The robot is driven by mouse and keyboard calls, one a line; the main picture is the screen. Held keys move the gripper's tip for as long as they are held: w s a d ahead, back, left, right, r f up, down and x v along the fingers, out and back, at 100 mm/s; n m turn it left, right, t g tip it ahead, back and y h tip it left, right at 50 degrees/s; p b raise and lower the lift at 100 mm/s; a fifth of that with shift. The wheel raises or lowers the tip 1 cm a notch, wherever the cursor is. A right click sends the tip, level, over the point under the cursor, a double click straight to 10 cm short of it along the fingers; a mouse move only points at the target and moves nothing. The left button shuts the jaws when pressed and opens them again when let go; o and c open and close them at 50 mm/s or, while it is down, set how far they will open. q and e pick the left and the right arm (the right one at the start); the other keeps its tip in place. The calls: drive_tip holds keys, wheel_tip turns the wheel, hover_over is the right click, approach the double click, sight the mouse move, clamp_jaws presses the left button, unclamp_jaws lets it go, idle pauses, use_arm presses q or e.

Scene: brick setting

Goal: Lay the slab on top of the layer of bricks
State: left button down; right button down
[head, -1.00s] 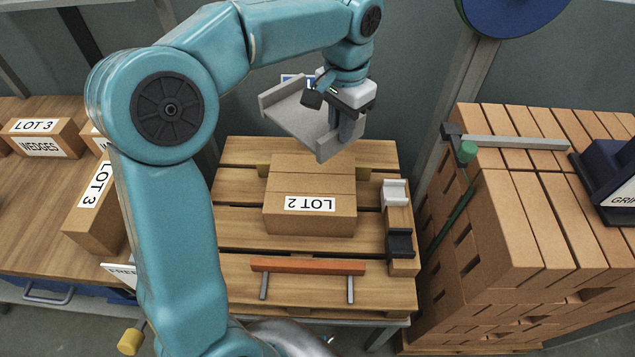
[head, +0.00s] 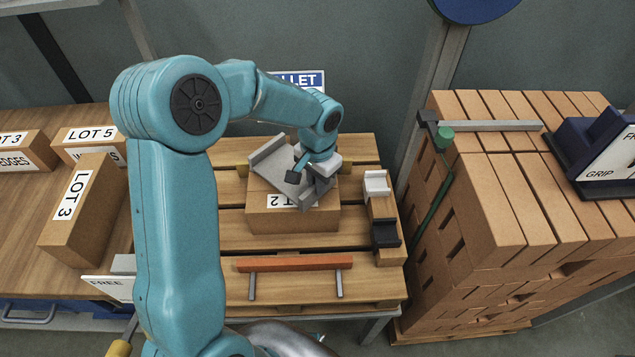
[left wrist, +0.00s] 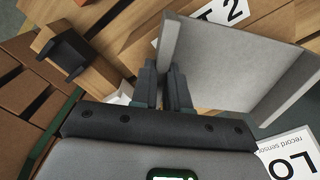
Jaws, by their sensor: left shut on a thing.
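The slab (head: 268,158) is a grey plate with raised rims along two opposite edges. My left gripper (head: 314,184) is shut on one rim of it. In the left wrist view the fingers (left wrist: 165,75) close on that rim, and the slab's face (left wrist: 240,72) spreads to the right. The slab is over the layer of bricks (head: 300,222), turned askew to it. I cannot tell whether they touch. The bricks lie on a wooden pallet and carry a LOT 2 label, partly covered by the slab and gripper. My right gripper is not in view.
On the pallet (head: 240,290), a rail (head: 293,263) on two pegs stands in front of the bricks, and a white block (head: 376,185) and black block (head: 385,234) stand to the right. A tall brick stack (head: 500,200) is farther right. Labelled bricks lie on the left table (head: 25,215).

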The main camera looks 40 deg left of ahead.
use_arm(q)
drive_tip(key=shift+f, duration=0.25)
drive_tip(key=shift+f, duration=0.2)
drive_tip(key=c, duration=1.1)
unclamp_jaws()
drive_tip(key=shift+r, duration=0.15)
wheel_tip(320, 180, up, 12)
drive_tip(key=shift+r, duration=0.1)
drive_tip(key=shift+s, duration=0.1)
